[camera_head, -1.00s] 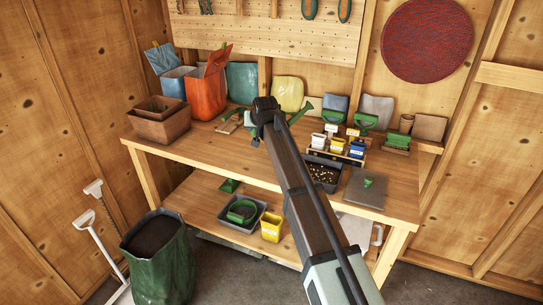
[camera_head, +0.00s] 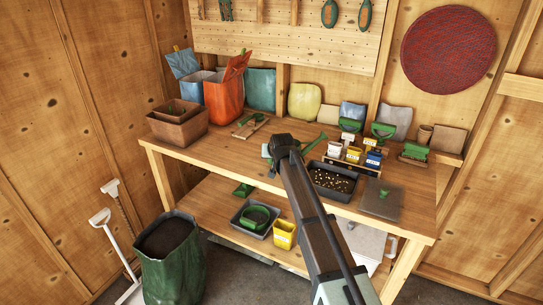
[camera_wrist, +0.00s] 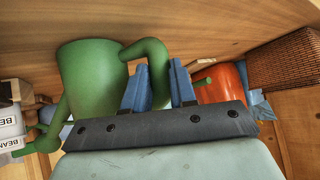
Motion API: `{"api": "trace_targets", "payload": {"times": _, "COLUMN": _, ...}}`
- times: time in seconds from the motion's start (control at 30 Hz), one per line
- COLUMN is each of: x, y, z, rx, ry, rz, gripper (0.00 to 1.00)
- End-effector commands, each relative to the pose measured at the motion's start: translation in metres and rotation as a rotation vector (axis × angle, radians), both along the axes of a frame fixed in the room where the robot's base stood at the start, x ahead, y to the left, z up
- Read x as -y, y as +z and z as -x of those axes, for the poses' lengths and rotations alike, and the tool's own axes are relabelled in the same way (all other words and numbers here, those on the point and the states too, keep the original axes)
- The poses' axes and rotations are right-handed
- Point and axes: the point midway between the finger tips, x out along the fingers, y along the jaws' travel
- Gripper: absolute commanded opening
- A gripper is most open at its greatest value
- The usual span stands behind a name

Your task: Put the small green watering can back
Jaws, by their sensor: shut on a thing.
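The small green watering can (camera_wrist: 92,80) fills the left of the wrist view, its spout stretching to the lower left. Its curved handle (camera_wrist: 152,62) lies between the blue fingers of my gripper (camera_wrist: 160,85), which is shut on it. In the head view my gripper (camera_head: 275,155) is over the middle of the workbench (camera_head: 215,150). The arm hides most of the can there; its green spout (camera_head: 315,143) shows to the right. The can's wide end is close to the wooden surface in the wrist view; I cannot tell whether they touch.
A rack of labelled seed boxes (camera_head: 352,156) and a dark tray of seeds (camera_head: 332,181) stand right of the gripper. A hand tool on a board (camera_head: 250,125) lies to its left, near an orange bag (camera_head: 225,97) and brown planters (camera_head: 178,125). Bare bench lies left of the gripper.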

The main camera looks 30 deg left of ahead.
Motion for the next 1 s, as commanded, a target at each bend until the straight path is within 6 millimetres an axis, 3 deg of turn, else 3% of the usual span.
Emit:
{"api": "trace_targets", "payload": {"times": 0.37, "x": 0.0, "y": -0.002, "z": -0.0004, "rx": 0.002, "ry": 0.0, "rz": -0.001, "gripper": 0.0}}
{"api": "trace_targets", "payload": {"times": 0.4, "x": 0.0, "y": -0.0026, "z": -0.0002, "rx": 0.001, "ry": 0.0, "rz": -0.001, "gripper": 0.28}}
{"api": "trace_targets", "payload": {"times": 0.63, "x": -0.0001, "y": -0.0024, "z": -0.0002, "rx": 0.001, "ry": 0.0, "rz": -0.001, "gripper": 0.5}}
{"api": "trace_targets", "payload": {"times": 1.0, "x": 0.0012, "y": 0.0023, "z": 0.0014, "rx": 0.001, "ry": 0.0, "rz": -0.001, "gripper": 0.51}}
